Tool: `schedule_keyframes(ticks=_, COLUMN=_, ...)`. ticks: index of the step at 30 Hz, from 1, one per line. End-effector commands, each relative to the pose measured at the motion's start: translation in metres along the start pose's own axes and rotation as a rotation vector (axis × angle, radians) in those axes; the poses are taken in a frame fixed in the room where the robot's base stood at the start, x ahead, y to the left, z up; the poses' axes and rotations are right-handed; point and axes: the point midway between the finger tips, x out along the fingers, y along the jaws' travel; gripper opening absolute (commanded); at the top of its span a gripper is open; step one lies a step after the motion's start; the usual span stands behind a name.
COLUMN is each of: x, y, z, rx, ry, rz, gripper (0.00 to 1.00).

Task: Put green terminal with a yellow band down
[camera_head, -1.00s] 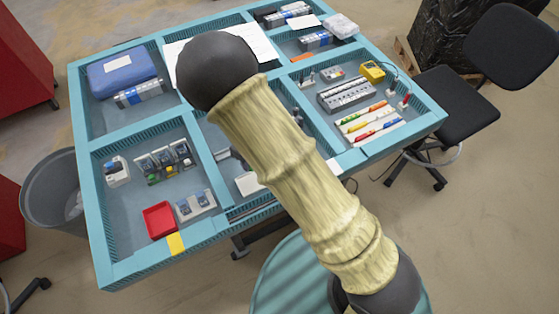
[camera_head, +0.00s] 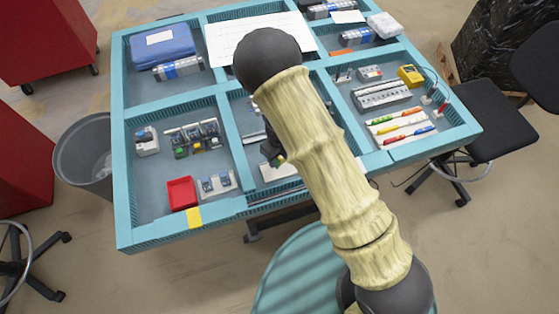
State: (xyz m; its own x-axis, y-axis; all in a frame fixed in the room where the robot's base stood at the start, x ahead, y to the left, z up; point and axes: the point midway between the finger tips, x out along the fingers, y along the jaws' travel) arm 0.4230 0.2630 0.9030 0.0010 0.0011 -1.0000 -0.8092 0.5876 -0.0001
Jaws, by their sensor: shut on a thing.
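My arm crosses the middle of the view and hides much of the table's centre. The dark end of my gripper (camera_head: 269,150) shows just left of the arm, over the middle front compartment. A small green and yellow piece (camera_head: 278,160), which looks like the green terminal with a yellow band, shows at its tip. My gripper is shut on it. The fingers are mostly hidden, and I cannot tell whether the piece touches anything below. A white block (camera_head: 280,172) lies just below it in the picture.
The teal compartment table (camera_head: 122,180) holds a red bin (camera_head: 181,193), socket modules (camera_head: 195,137), a blue case (camera_head: 162,45), a grey terminal strip (camera_head: 381,95) and coloured screwdrivers (camera_head: 402,126). A waste bin (camera_head: 85,155) stands left and a black chair (camera_head: 487,120) right. The left front compartment has bare floor.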

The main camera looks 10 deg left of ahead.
Motion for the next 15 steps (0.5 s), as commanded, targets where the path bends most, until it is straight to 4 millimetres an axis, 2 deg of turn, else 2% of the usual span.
schedule_keyframes(ticks=4, x=0.005, y=0.000, z=-0.001, rx=0.001, ry=0.001, rz=0.000, gripper=0.19)
schedule_keyframes(ticks=12, x=0.036, y=0.000, z=-0.001, rx=0.001, ry=0.001, rz=0.001, gripper=0.19)
schedule_keyframes(ticks=15, x=0.037, y=0.000, z=0.000, rx=0.000, ry=0.000, rz=0.001, gripper=0.19)
